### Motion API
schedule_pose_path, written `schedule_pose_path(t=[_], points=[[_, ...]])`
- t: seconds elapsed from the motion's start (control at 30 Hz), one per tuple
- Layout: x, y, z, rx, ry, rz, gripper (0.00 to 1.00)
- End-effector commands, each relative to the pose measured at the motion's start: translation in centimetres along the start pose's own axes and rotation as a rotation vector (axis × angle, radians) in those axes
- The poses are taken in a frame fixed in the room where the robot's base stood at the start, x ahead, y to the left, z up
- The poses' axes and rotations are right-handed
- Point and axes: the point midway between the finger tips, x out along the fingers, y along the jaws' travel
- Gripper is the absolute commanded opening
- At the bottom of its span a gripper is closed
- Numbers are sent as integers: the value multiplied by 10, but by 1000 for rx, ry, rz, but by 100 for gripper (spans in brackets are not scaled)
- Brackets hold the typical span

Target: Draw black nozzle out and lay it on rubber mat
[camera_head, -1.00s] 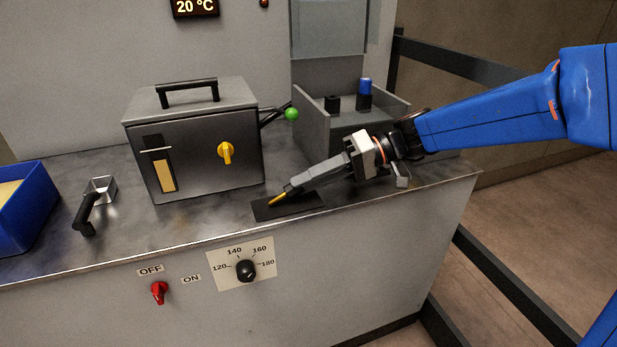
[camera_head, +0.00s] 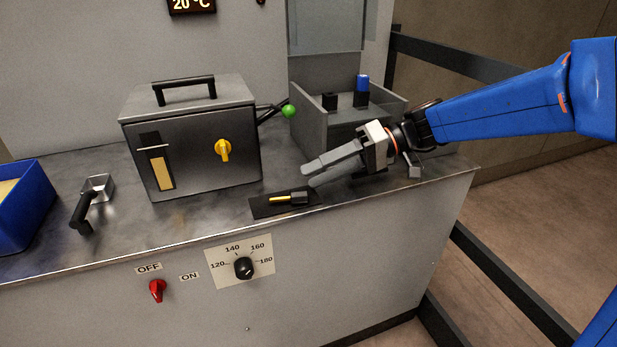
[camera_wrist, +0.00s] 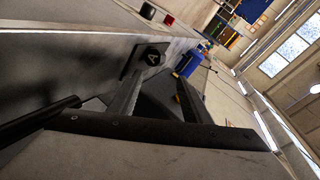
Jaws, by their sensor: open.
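The black nozzle (camera_head: 299,198) lies on its side on the dark rubber mat (camera_head: 262,208), its brass tip pointing left. In the wrist view its black end (camera_wrist: 152,58) faces me and bears a letter that looks like an A. The mat's edge (camera_wrist: 129,64) shows beside it. My gripper (camera_head: 310,176) is open and empty, just above and to the right of the nozzle, apart from it. In the wrist view its two fingers (camera_wrist: 155,92) are spread, with nothing between them.
A grey bin (camera_head: 312,135) behind holds a black holder (camera_head: 330,101) and a blue-topped piece (camera_head: 362,83) in another. A steel box (camera_head: 190,130) with a green-knobbed lever (camera_head: 289,111) stands left. A scoop (camera_head: 88,205) and blue tray (camera_head: 28,210) are farther left.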

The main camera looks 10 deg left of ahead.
Motion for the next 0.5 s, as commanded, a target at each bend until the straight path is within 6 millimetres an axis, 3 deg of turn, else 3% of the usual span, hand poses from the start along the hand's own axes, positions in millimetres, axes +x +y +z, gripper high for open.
schedule_pose_path(t=[0.5], points=[[-96, 0, -1, -1, 4, 2, 44]])
